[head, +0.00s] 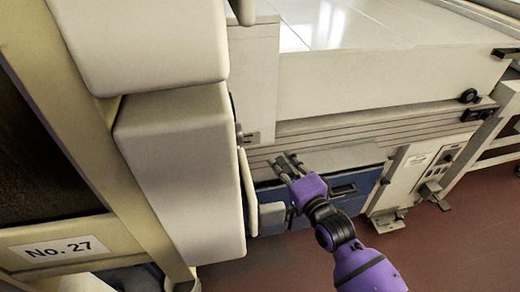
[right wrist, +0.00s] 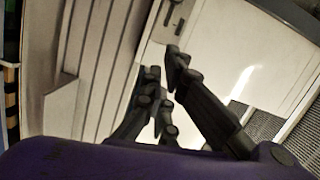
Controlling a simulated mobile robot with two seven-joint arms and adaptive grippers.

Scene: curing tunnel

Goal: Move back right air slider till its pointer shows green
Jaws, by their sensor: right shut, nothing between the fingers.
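My right gripper (head: 287,163) is shut and empty, in front of the pale ribbed side of the machine. In the right wrist view, its dark fingers (right wrist: 163,64) reach up toward a small slotted plate (right wrist: 176,20) with a dark piece in it. This may be the air slider; the plate also shows in the head view (head: 252,138), left of and above my gripper. The fingers look apart from it, though the gap is hard to judge. I cannot make out a pointer or any green mark. My left gripper is not in view.
A large cream housing (head: 185,180) stands close on the left, beside a frame with a "No. 27" label (head: 53,249). A blue panel (head: 345,190) lies behind my right wrist. A control box (head: 425,168) stands at the right. The reddish floor (head: 450,245) is clear at lower right.

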